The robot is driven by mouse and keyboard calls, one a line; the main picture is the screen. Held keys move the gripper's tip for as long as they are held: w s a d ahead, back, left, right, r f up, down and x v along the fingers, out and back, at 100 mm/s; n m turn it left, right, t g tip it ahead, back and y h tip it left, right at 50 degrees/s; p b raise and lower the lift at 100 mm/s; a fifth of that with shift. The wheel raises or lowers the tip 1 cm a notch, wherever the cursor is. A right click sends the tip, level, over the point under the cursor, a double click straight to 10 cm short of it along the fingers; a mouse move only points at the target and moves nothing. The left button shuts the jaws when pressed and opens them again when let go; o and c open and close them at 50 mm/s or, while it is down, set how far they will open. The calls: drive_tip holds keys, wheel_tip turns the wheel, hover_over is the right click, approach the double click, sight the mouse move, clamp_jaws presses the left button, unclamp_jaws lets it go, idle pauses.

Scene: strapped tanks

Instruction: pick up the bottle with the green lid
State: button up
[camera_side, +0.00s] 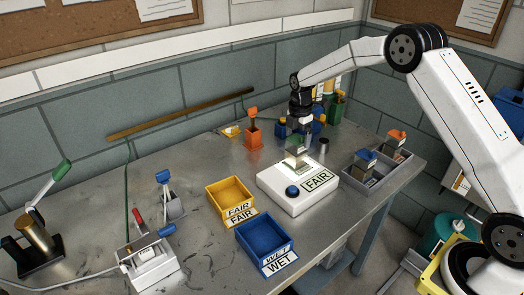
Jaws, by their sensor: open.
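My gripper (300,128) points down above the white box labelled FAIR (304,200). Its jaws are open around or just above a small container with a greenish top (297,146). That container is over a lit pad on the box; the gripper partly hides it, and I cannot tell whether they touch. A green container (338,108) stands at the back of the table, right of my gripper. I cannot tell for certain which of these is the bottle with the green lid.
A yellow FAIR tray (231,193) and a blue WET tray (263,232) lie in front. An orange container (254,133) stands behind left. A grey divided tray (377,172) is at right. A lever device (40,238) stands far left.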

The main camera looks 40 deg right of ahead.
drive_tip(key=shift+f, duration=1.6)
clamp_jaws()
